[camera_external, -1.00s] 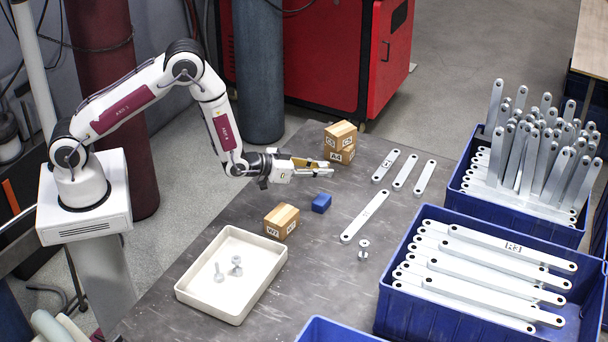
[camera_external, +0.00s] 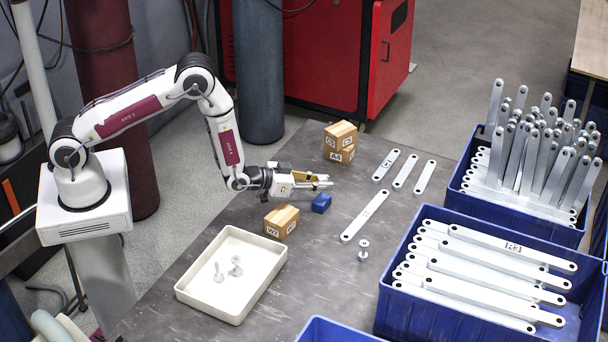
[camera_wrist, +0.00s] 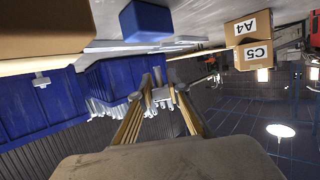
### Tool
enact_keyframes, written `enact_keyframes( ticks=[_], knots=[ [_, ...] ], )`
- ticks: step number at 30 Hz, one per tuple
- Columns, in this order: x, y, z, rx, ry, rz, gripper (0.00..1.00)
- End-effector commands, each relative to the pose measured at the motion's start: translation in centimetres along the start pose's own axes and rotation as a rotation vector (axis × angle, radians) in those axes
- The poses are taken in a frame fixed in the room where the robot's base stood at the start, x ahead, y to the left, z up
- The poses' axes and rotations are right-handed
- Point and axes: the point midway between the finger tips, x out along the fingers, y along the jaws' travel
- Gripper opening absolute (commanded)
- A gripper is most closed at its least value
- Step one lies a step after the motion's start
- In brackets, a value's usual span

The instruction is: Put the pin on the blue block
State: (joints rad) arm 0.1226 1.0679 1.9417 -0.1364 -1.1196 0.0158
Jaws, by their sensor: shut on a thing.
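The blue block (camera_external: 321,203) lies on the grey table (camera_external: 215,208), just right of a cardboard box. It also shows at the top of the wrist view (camera_wrist: 146,21). My gripper (camera_external: 325,182) is above and slightly behind the block in the external picture, level and apart from it. Its fingers (camera_wrist: 164,90) are shut on a small grey thing, seemingly a pin (camera_wrist: 162,95), mostly hidden between the tips. Other pins are in view: one stands on the table (camera_external: 363,249), and two are in the white tray (camera_external: 200,301).
A box (camera_external: 282,222) stands close left of the block, and two stacked boxes (camera_external: 340,142) stand behind. Flat metal bars (camera_external: 365,215) lie to the right. Blue crates of brackets (camera_external: 385,310) stand at the right edge. Bare table lies in front of the block.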

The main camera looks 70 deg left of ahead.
Motion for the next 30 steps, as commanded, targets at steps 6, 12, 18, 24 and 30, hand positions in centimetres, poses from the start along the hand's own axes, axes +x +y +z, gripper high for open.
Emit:
enact_keyframes(
  ticks=[6, 12, 18, 24, 30],
  knots=[
    [0.7, 0.0, 1.9, 0.000, 0.001, 0.000, 0.00],
    [1.1, 0.0, 3.1, 0.000, 0.002, 0.000, 0.00],
    [1.1, 0.0, 3.2, 0.000, 0.002, 0.000, 0.00],
    [1.1, 0.0, 3.3, 0.000, 0.002, 0.000, 0.00],
    [1.2, 0.0, 3.5, 0.000, 0.001, 0.000, 0.34]
  ],
)
